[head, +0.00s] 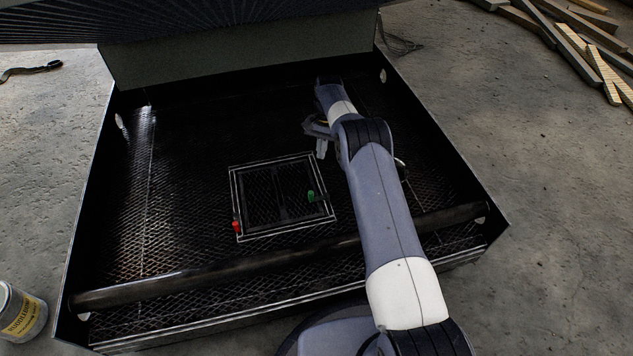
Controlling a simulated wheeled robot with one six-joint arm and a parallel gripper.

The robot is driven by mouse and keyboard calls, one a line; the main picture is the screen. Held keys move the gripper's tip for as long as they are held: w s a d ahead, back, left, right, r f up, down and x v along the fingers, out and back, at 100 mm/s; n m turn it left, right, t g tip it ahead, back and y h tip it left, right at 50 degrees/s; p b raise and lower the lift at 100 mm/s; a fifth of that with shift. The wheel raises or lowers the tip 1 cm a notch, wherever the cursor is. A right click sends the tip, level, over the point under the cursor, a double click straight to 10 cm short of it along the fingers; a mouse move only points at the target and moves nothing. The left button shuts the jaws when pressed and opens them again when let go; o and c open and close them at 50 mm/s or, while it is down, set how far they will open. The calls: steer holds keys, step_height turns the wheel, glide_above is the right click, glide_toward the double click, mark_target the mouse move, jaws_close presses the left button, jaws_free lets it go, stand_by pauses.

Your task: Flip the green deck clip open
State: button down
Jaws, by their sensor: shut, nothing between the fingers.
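The green deck clip (311,196) is a small green piece at the right part of a square framed hatch (242,203) in the dark mesh deck. A thin dark bar seems to run from it towards the hatch's right edge. Whether the clip is open or closed is too small to tell. A red clip (236,226) sits at the hatch's lower left edge. My gripper (321,152) is shut and empty, above and slightly right of the green clip in the picture, apart from it. My arm comes in from the lower right and hides part of the deck.
Dark walls surround the mesh deck (140,220). A thick dark bar (210,277) crosses its front. A raised panel (240,55) stands at the back. A can (20,312) stands on the concrete at lower left, and wood planks (575,40) lie at upper right.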

steer(key=b+x, duration=0.2)
steer(key=x, duration=0.8)
steer(key=shift+b, duration=0.35)
steer(key=shift+s+a, duration=0.3)
steer(key=shift+s, duration=0.3)
steer(key=shift+s+a, duration=0.25)
steer(key=shift+s, duration=0.35)
steer(key=shift+s+a, duration=0.3)
steer(key=shift+s, duration=0.35)
